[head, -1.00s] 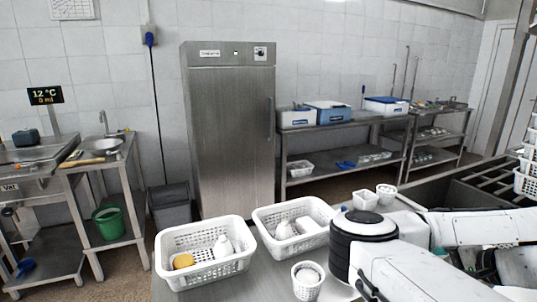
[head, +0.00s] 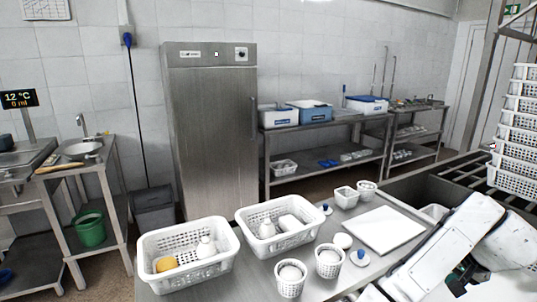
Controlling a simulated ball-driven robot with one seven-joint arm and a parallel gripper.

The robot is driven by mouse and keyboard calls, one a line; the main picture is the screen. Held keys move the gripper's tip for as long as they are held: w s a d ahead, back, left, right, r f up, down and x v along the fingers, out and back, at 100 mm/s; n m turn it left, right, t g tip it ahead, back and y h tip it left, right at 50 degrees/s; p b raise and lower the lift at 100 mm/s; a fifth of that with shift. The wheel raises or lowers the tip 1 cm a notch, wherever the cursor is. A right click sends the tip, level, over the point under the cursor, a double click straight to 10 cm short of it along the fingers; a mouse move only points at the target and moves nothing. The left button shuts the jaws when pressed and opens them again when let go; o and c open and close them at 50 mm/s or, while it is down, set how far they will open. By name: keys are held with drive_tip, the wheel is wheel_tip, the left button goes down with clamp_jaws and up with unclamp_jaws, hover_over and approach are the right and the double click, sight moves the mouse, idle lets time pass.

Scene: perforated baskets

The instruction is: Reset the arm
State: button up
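My white arm (head: 440,245) reaches across the lower right of the head view, over the right end of the metal table (head: 330,220). I cannot make out my gripper's fingers, so its opening and anything in it do not show. The arm hides part of the table's right end and the sink edge behind it.
Two perforated baskets, left (head: 188,278) and middle (head: 283,245), hold white items; the left one also has a yellow item (head: 166,264). Small perforated cups (head: 329,262) and a white board (head: 384,230) lie near the arm. Stacked baskets (head: 519,135) stand at right.

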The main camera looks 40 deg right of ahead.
drive_tip(key=w+a+f+n+g, duration=0.1)
drive_tip(key=w+a+f+n, duration=0.2)
drive_tip(key=a+f+n, duration=0.35)
drive_tip(key=w+a+f+n+g, duration=0.2)
drive_tip(key=a+f+n, duration=0.2)
drive_tip(key=a, duration=0.6)
drive_tip(key=s+a+f+n+y, duration=0.1)
drive_tip(key=s+a+f, duration=0.3)
drive_tip(key=a, duration=0.5)
drive_tip(key=s+a+f+n+g+y, duration=0.1)
drive_tip(key=s+a+f+n, duration=0.3)
drive_tip(key=a, duration=0.6)
drive_tip(key=shift+a+f+y+p, duration=0.25)
drive_tip(key=shift+f+y+p, duration=0.05)
drive_tip(key=shift+f+y, duration=0.55)
